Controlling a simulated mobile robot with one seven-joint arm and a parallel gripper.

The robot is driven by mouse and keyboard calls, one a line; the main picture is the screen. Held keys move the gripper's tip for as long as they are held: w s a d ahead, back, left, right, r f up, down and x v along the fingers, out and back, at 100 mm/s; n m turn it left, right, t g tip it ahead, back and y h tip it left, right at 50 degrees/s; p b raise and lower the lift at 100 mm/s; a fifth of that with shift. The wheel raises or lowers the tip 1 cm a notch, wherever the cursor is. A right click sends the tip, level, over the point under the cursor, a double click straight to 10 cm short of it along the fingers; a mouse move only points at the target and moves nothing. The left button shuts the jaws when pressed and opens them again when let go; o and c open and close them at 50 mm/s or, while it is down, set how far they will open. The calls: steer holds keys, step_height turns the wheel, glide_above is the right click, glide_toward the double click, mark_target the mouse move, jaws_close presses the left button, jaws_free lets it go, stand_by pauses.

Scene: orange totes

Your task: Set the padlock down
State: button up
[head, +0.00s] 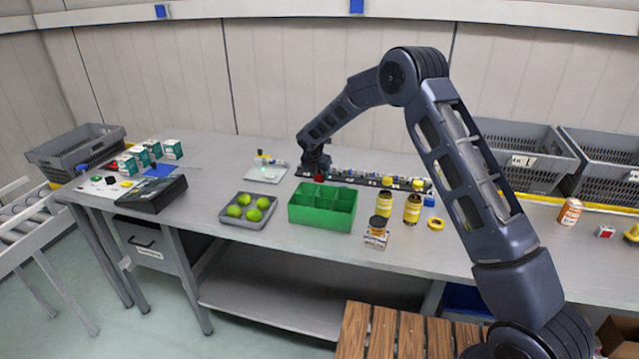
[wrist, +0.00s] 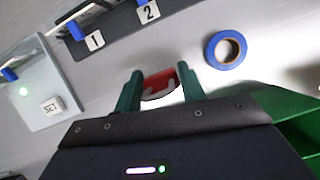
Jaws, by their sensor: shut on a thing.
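The padlock (wrist: 160,84), with a red body and a pale, shiny part, is between the two green fingers of my gripper (wrist: 161,90) in the wrist view. The fingers are shut on it. In the head view my gripper (head: 317,173) is low over the back of the bench, behind the green divided bin, with a bit of red (head: 319,179) at its tip. Grey bench surface shows around the padlock in the wrist view. I cannot tell whether the padlock touches the bench.
The green bin (head: 318,214) stands in front of my gripper. A blue tape roll (wrist: 226,50) lies nearby. A dark strip with numbers 1 and 2 (wrist: 110,35) and a pale plate marked SET (wrist: 35,95) are close. A grey tray (head: 228,216) holds several green fruits.

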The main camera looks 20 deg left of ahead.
mark_target(319, 182)
steer(key=shift+f, duration=1.95)
steer(key=shift+f, duration=0.1)
steer(key=o, duration=1)
steer(key=v, duration=1.2)
